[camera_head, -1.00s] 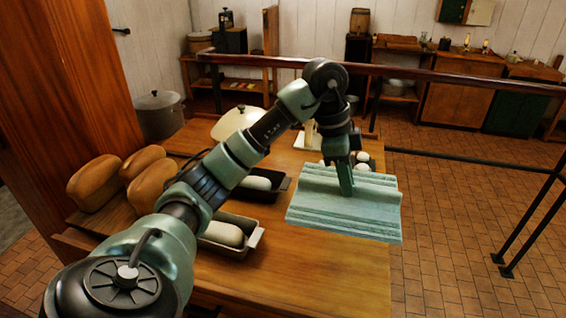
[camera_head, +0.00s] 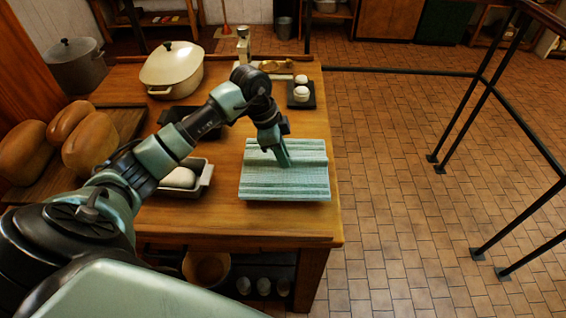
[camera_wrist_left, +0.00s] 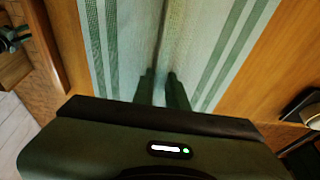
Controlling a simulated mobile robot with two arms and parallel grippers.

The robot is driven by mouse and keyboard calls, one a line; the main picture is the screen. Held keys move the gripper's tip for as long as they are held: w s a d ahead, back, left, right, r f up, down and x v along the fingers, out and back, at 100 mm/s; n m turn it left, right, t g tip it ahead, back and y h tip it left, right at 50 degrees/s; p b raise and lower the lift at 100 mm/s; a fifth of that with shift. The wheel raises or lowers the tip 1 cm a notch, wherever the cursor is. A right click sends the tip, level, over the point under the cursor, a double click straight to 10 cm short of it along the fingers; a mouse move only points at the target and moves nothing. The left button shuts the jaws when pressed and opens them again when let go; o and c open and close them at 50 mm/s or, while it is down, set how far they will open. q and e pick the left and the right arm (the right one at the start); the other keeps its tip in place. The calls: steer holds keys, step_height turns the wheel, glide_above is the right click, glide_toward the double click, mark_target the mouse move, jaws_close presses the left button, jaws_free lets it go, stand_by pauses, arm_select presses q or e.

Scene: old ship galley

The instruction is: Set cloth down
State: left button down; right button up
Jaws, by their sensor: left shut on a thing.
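The cloth (camera_head: 285,186) is pale green with darker stripes and raised folds. It is at the right part of the wooden table in the head view, spread almost level. Whether its underside touches the tabletop I cannot tell. My left gripper (camera_head: 285,163) points down at the middle of the cloth and is shut on a fold of it. In the left wrist view the two fingers (camera_wrist_left: 160,82) pinch the fold, with striped cloth (camera_wrist_left: 112,40) on both sides and wood beyond. My right gripper is in neither view.
The wooden table (camera_head: 225,218) also holds bread loaves (camera_head: 90,142), a loaf tin with dough (camera_head: 203,185), a cream pot (camera_head: 171,68) and a small dark tray (camera_head: 301,101) with white round things. Black railings (camera_head: 470,125) stand to the right over tiled floor.

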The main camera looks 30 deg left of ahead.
arm_select(q)
step_height(320, 180, down, 4)
steer(key=shift+r, duration=0.25)
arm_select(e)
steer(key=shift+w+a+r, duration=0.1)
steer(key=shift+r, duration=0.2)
arm_select(q)
steer(key=shift+f, duration=0.2)
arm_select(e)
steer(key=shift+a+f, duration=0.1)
arm_select(q)
steer(key=c, duration=1.4)
jaws_free()
steer(key=shift+c, duration=0.2)
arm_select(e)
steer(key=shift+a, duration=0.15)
arm_select(q)
steer(key=shift+r, duration=0.1)
